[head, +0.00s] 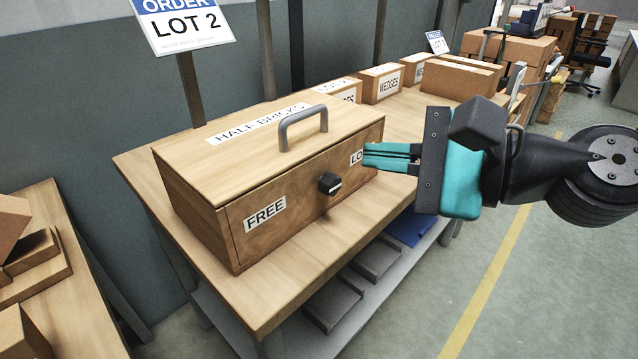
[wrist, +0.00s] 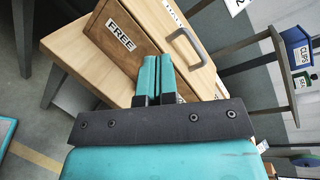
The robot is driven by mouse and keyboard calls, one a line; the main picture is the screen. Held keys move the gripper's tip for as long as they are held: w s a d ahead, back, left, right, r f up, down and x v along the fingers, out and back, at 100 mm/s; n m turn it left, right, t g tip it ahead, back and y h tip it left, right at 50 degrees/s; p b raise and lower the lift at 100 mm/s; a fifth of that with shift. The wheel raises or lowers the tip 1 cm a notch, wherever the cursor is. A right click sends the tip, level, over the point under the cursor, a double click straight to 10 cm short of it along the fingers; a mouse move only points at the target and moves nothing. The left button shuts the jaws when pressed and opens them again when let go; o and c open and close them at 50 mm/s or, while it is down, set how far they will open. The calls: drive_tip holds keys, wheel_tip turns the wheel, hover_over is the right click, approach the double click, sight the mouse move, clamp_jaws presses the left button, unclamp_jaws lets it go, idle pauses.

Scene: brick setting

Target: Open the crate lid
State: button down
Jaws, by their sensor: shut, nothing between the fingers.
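The wooden crate (head: 225,226) stands on a wooden table, its lid (head: 235,151) lying closed on top. The lid bears a grey arched handle (head: 303,125) and a "HALF BRICKS" label. The crate's front has a black knob (head: 329,184) between a "FREE" label and a label partly hidden by my gripper. My gripper (head: 366,154) is shut and empty, in front of the right end of the crate's front; I cannot tell whether it touches. In the wrist view, my gripper (wrist: 158,58) points toward the crate front, with the handle (wrist: 186,48) to its right.
The crate's table (head: 290,290) has some bare top in front of the crate. Several boxes, some labelled "WEDGES" (head: 382,84), stand behind to the right. An "ORDER LOT 2" sign (head: 183,22) rises behind the crate. Another table (head: 70,290) stands at the left.

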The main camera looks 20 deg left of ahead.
sight(314, 149)
drive_tip(key=w+a+f+m+t+y+b, duration=0.3)
drive_tip(key=w+f+m+t+b, duration=0.3)
drive_tip(key=m, duration=0.8)
drive_tip(key=shift+m, duration=0.4)
drive_tip(key=shift+w+f+p+x, duration=0.1)
drive_tip(key=shift+p+x, duration=1.2)
drive_tip(key=shift+x, duration=0.4)
drive_tip(key=shift+w+f+p+x, duration=0.1)
drive_tip(key=shift+w+p+x, duration=0.05)
drive_tip(key=shift+p+x, duration=1.35)
drive_tip(key=shift+w+f+p+x, duration=0.15)
drive_tip(key=shift+p+x, duration=0.95)
drive_tip(key=shift+x, duration=0.8)
drive_tip(key=shift+d, duration=0.15)
